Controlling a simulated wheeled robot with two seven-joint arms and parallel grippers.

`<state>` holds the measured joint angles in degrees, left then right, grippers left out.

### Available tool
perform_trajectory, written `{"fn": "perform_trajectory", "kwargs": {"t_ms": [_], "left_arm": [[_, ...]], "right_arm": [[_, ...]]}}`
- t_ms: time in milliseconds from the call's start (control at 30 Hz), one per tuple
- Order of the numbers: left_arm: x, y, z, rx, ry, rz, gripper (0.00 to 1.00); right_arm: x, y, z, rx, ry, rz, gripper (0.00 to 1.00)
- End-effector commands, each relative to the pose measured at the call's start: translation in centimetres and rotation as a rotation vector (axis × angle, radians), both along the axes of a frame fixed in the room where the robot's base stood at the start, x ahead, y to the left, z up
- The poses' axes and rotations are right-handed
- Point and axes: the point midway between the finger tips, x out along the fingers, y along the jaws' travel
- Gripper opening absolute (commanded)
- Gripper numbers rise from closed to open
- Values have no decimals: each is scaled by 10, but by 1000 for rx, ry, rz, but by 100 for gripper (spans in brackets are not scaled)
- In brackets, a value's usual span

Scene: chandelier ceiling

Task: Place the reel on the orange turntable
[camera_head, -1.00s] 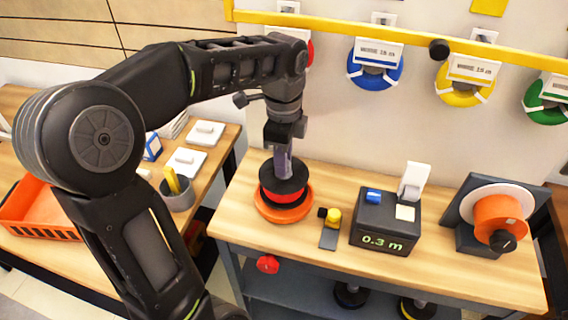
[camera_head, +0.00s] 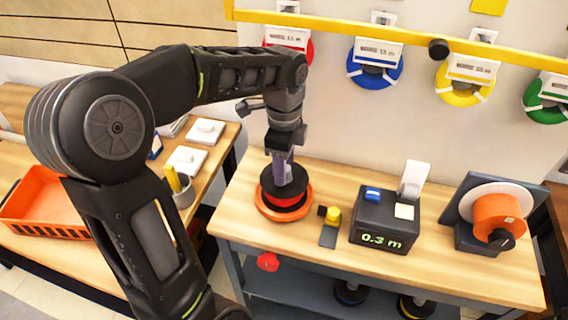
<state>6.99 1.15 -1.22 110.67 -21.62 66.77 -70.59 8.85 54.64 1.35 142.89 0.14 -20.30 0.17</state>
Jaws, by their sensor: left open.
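The reel (camera_head: 286,192), black with a red band of wire, sits on the orange turntable (camera_head: 262,207) at the left of the workbench. The turntable's orange rim shows around the reel's base. My left gripper (camera_head: 282,170) points down right above the reel's middle. It is open, with its fingers at or around the reel's upper centre; whether they touch it I cannot tell. My right gripper is not in view.
A small yellow-topped device (camera_head: 331,225), a black box reading 0.3 m (camera_head: 384,228) and an orange spool on a stand (camera_head: 496,217) stand right of the turntable. Colored coils, including a blue one (camera_head: 374,70), hang behind. An orange bin (camera_head: 35,205) is at left.

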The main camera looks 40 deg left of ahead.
Motion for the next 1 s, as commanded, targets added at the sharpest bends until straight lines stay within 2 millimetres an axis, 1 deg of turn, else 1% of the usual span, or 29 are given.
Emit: {"fn": "perform_trajectory", "kwargs": {"t_ms": [167, 267, 367, 467, 600, 633, 733, 800, 900, 1000], "left_arm": [[0, 0, 2, 0, 0, 0, 48], [0, 0, 7, 1, -2, 0, 48], [1, 0, 19, 1, -2, 0, 48], [1, 0, 36, 0, -5, 0, 48], [1, 0, 67, 0, -5, 0, 48], [1, 0, 77, -1, -3, 0, 48], [1, 0, 99, 0, -2, 0, 48], [0, 0, 113, 0, 0, 0, 48], [0, 0, 121, 0, 1, 0, 48], [0, 0, 124, 0, 0, 0, 48]], "right_arm": [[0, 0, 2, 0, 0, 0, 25], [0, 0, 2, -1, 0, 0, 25], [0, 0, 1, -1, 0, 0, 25], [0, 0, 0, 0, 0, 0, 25], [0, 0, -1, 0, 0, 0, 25], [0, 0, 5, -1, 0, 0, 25], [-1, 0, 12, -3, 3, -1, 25], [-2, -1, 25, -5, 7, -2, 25], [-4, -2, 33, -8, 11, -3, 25], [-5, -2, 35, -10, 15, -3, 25]]}}
